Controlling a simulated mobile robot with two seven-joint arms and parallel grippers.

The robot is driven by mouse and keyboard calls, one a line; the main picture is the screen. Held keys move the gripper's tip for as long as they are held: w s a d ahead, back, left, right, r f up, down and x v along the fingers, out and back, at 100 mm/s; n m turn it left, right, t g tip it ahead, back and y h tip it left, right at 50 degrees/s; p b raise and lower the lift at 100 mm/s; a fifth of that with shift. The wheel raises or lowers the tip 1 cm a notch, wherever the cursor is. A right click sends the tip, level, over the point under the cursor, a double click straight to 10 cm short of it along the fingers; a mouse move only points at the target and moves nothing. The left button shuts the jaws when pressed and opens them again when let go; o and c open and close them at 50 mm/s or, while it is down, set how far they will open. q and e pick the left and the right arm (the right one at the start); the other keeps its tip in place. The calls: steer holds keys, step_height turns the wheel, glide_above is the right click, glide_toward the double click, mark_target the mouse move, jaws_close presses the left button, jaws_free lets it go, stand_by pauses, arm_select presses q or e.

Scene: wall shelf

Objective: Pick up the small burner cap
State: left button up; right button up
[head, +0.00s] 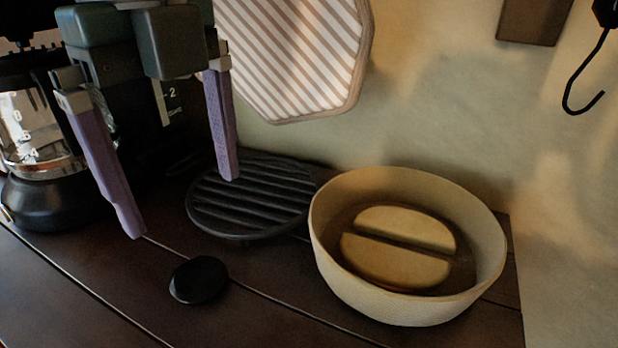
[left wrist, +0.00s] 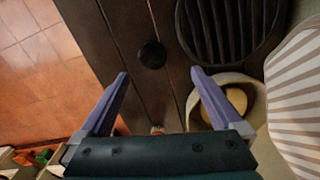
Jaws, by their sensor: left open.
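The small burner cap (head: 199,280) is a black, flat, round disc lying on the dark wooden shelf. It also shows in the left wrist view (left wrist: 152,54), ahead of the fingertips and between their lines. My left gripper (head: 184,208) is open and empty, with its two purple fingers spread apart above the shelf. In the head view its fingertips are above and behind the cap, apart from it. The left gripper also shows in the left wrist view (left wrist: 158,73). My right gripper is not in view.
A round black ribbed grate (head: 252,205) lies behind the cap. A cream bowl (head: 408,310) holding two tan half-round pieces (head: 395,258) stands to the right. A glass-bodied appliance (head: 40,150) stands at left. A striped board (head: 290,55) and a black hook (head: 584,85) hang at the wall.

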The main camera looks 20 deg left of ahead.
mark_target(197, 275)
arm_select(q)
steer(key=f, duration=0.2)
steer(key=s+f, duration=0.1)
steer(key=shift+f, duration=0.4)
steer(key=f, duration=0.3)
steer(key=f+b, duration=0.1)
steer(key=shift+s+a+f, duration=0.1)
steer(key=shift+s+f, duration=0.15)
steer(key=shift+f, duration=0.45)
steer(key=c, duration=1.4)
steer(key=shift+r, duration=0.1)
